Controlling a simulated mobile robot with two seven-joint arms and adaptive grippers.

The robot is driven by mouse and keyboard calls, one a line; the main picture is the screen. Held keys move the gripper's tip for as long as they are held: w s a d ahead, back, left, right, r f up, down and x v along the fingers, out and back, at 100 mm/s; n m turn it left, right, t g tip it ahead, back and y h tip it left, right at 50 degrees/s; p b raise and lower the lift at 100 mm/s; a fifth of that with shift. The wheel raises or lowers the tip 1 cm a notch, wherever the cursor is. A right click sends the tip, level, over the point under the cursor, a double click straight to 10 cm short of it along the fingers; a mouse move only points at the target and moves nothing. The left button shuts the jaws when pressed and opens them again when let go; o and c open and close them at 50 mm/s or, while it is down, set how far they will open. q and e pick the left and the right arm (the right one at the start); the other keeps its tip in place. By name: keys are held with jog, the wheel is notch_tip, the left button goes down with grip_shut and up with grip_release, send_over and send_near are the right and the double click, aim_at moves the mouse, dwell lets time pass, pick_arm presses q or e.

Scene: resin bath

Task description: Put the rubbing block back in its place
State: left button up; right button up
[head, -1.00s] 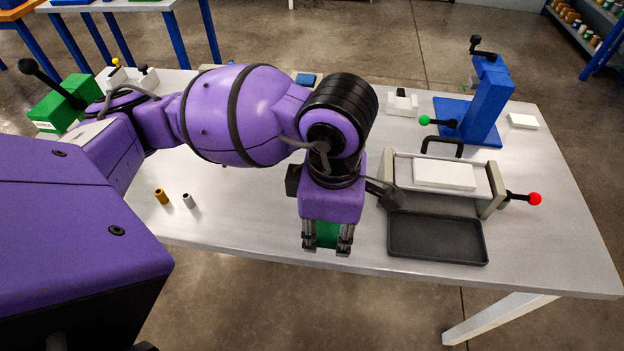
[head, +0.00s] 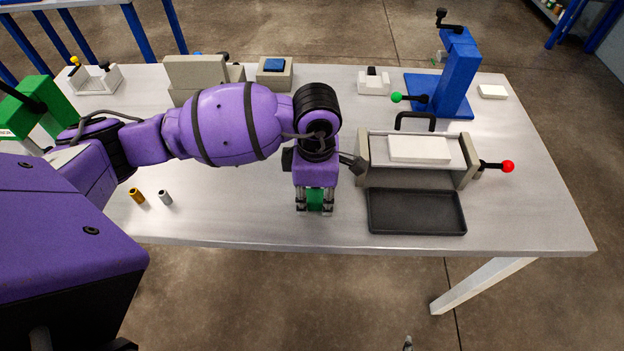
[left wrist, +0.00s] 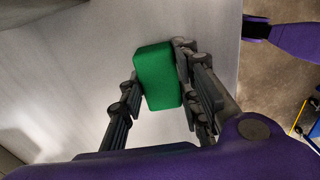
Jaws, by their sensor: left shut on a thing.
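The green block (head: 315,198), which I take to be the rubbing block, is between the fingers of my left gripper (head: 315,207) near the table's front edge. In the left wrist view the same green block (left wrist: 158,77) sits between the two dark fingers, and the left gripper (left wrist: 160,88) is shut on it. I cannot tell how high it is above the tabletop. The gripper hides part of the block in the head view. A small grey tip at the bottom edge of the head view may belong to my right gripper; its jaws cannot be read.
Right of the gripper are a black tray (head: 416,212) and a grey frame with a white slab (head: 420,149) and red-knobbed lever. Behind stand a blue press (head: 452,80), a grey block with blue top (head: 274,68) and a beige box (head: 197,75). Two small cylinders (head: 150,197) stand left.

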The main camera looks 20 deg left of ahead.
aim_at(315, 195)
pick_arm(q)
jog(key=shift+f, duration=0.2)
jog(key=o, duration=1.1)
jog(key=shift+r, duration=0.2)
notch_tip(315, 195, up, 12)
